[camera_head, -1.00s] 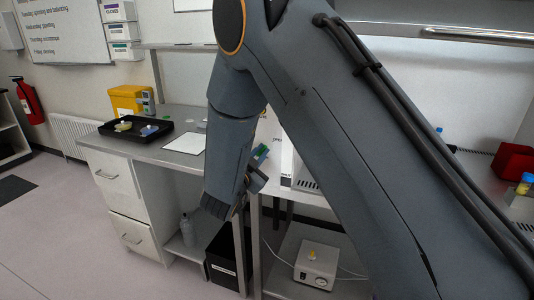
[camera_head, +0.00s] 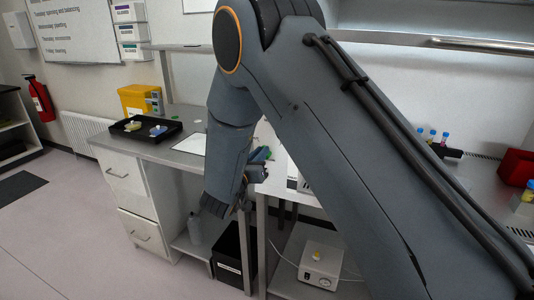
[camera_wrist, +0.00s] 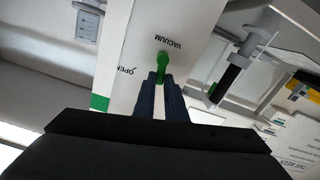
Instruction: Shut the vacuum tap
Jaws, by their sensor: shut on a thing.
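The vacuum tap (camera_wrist: 163,61) shows in the wrist view as a small green lever on a white panel (camera_wrist: 128,40). The panel bears the word VACUUM above the tap and the word OPEN with an arrow to its left. My gripper (camera_wrist: 162,80) is shut on the lever's lower end, with its two dark blue fingers on either side. The lever points down in the picture, toward the gripper. In the head view my arm hides most of the panel, and I cannot make out the tap there.
A dark cylinder on a bracket (camera_wrist: 225,82) stands close to the right of the fingers in the wrist view. In the head view, a black tray (camera_head: 118,134) and yellow bin (camera_head: 131,98) are on the left bench. A white pump box (camera_head: 320,266) sits on a low shelf.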

